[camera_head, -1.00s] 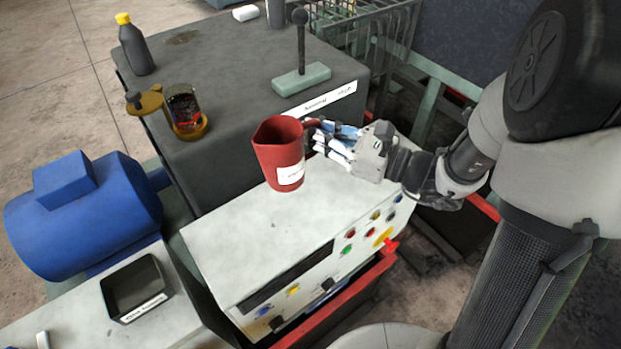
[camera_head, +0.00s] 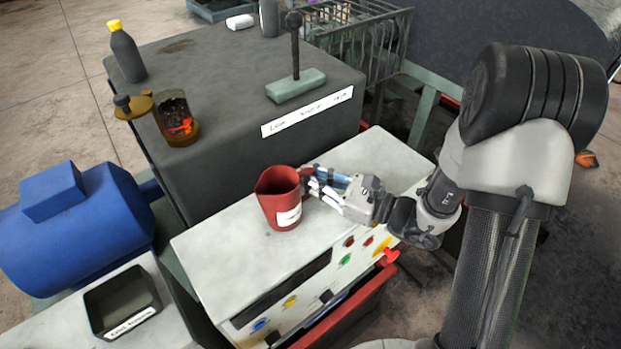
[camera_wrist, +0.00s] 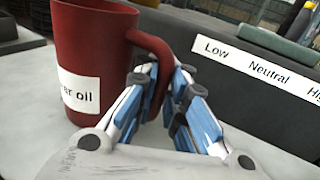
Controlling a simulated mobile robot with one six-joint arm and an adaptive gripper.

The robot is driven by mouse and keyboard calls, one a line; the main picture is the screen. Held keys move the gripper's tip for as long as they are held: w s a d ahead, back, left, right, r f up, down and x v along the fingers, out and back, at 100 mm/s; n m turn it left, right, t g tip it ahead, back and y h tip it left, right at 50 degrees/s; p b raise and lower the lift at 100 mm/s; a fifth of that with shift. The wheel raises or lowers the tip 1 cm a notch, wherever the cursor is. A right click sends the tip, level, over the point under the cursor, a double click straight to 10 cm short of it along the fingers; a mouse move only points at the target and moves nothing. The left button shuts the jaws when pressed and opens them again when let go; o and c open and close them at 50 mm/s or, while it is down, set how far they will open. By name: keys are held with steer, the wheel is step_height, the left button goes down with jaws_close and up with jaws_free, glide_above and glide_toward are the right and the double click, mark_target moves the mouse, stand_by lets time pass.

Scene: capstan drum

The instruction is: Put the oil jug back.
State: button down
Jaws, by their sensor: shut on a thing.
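The oil jug (camera_head: 279,199) is red with a white label, and it is upright over the pale top of the control box (camera_head: 215,259). It also shows in the wrist view (camera_wrist: 85,50), where its label ends in "er oil". My gripper (camera_head: 312,186) is at the right side of the jug, shut on its handle. In the wrist view the fingers (camera_wrist: 160,95) close around the lower part of the handle (camera_wrist: 158,60). I cannot tell whether the jug's base touches the box top.
Behind stands a dark cabinet (camera_head: 220,85) with a lever (camera_head: 295,60) and a "Low Neutral" label. A glass oil cup (camera_head: 178,122) and a dark bottle (camera_head: 127,52) stand on its left part. A blue motor (camera_head: 75,225) and a black tray (camera_head: 122,300) are at left. Buttons line the box front.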

steer(key=shift+f, duration=0.15)
steer(key=c, duration=1.6)
jaws_free()
steer(key=shift+c, duration=0.2)
